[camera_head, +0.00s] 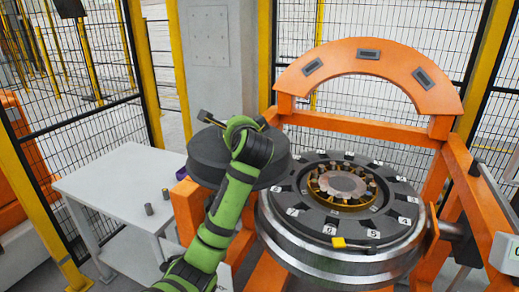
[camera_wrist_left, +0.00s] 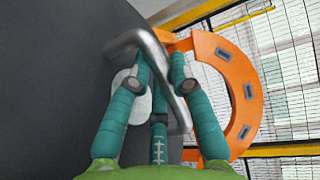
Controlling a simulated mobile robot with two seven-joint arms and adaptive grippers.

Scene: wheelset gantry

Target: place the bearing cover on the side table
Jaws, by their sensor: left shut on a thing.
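The bearing cover (camera_head: 207,150) is a thick dark grey disc, held roughly level between the side table and the wheelset. In the left wrist view its dark face (camera_wrist_left: 55,75) fills the left side, with a bent grey handle (camera_wrist_left: 126,42) standing off it. My left gripper (camera_head: 247,128) is at the cover's top, its green arm passing in front of the disc. In the left wrist view its teal fingers (camera_wrist_left: 160,68) are closed around the handle. The white side table (camera_head: 112,178) stands at the left. My right gripper is not in view.
Two small dark cylinders (camera_head: 149,209) stand on the side table near its right edge; its middle and left are clear. The wheelset (camera_head: 340,265) with numbered slots sits right, under an orange gantry arch (camera_head: 300,75). A yellow-framed mesh fence (camera_head: 140,70) runs behind.

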